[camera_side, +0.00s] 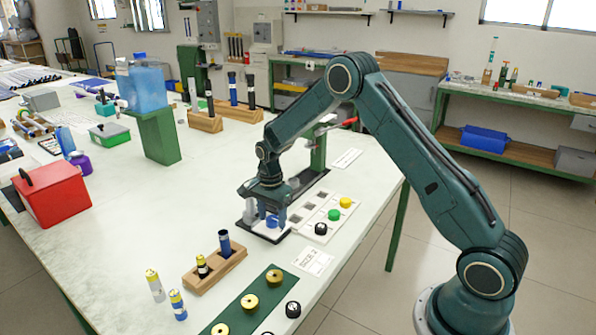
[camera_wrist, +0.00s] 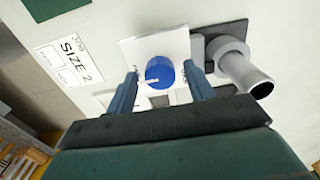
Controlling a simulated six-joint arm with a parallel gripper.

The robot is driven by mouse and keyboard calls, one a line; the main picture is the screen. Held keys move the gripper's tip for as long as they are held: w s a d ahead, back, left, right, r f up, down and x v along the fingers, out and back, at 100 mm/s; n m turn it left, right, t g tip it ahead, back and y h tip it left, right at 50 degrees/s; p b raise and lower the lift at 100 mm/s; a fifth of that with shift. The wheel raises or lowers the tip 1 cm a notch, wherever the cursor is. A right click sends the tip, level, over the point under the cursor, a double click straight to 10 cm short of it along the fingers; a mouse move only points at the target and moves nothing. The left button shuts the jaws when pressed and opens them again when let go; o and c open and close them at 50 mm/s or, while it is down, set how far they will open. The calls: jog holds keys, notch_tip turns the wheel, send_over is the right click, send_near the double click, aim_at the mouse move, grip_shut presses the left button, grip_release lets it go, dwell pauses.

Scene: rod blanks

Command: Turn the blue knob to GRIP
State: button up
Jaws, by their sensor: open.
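In the side view the blue knob (camera_side: 272,221) shows below my gripper (camera_side: 271,218). In the wrist view my gripper (camera_wrist: 160,90) is open, with one blue finger on each side of the knob. Gaps show between the fingers and the knob. The word GRIP cannot be read in either view.
A grey cylindrical fitting (camera_wrist: 245,73) stands close to the right finger. Black, green (camera_side: 334,214) and yellow knobs stand right of the plate. A wooden rack (camera_side: 215,265) with rods and a green board (camera_side: 245,305) lie in front. A red box (camera_side: 52,195) stands at left.

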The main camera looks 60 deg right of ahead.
jog(key=c, duration=1)
